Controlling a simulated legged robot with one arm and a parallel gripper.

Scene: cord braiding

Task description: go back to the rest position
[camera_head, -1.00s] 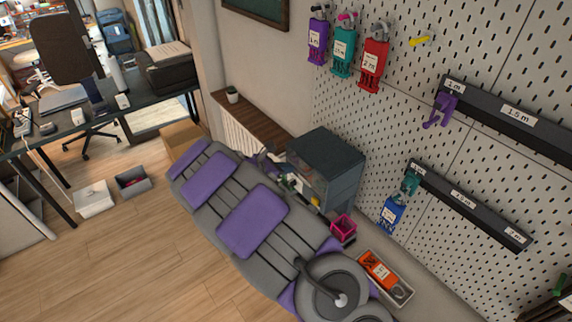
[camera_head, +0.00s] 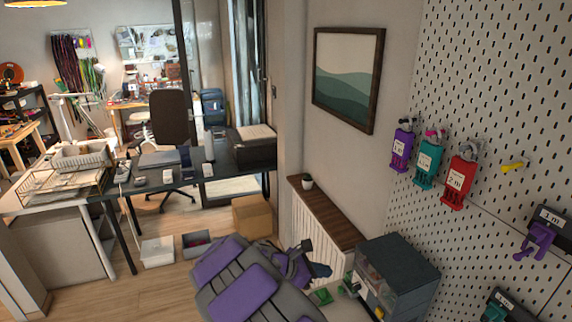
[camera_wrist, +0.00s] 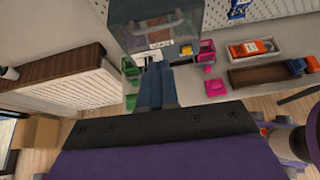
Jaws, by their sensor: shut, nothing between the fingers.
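My gripper (camera_head: 322,270) shows at the lower middle of the head view, at the end of my folded purple and dark arm.
Purple, teal and red tags hang on the pegboard (camera_head: 490,90) at right. A wooden shelf (camera_head: 328,212) over a white radiator is behind the arm. A cardboard box (camera_head: 252,217) and bins stand on the floor. A pink bin (camera_wrist: 207,52) and a tray (camera_wrist: 252,50) sit near the cabinet.

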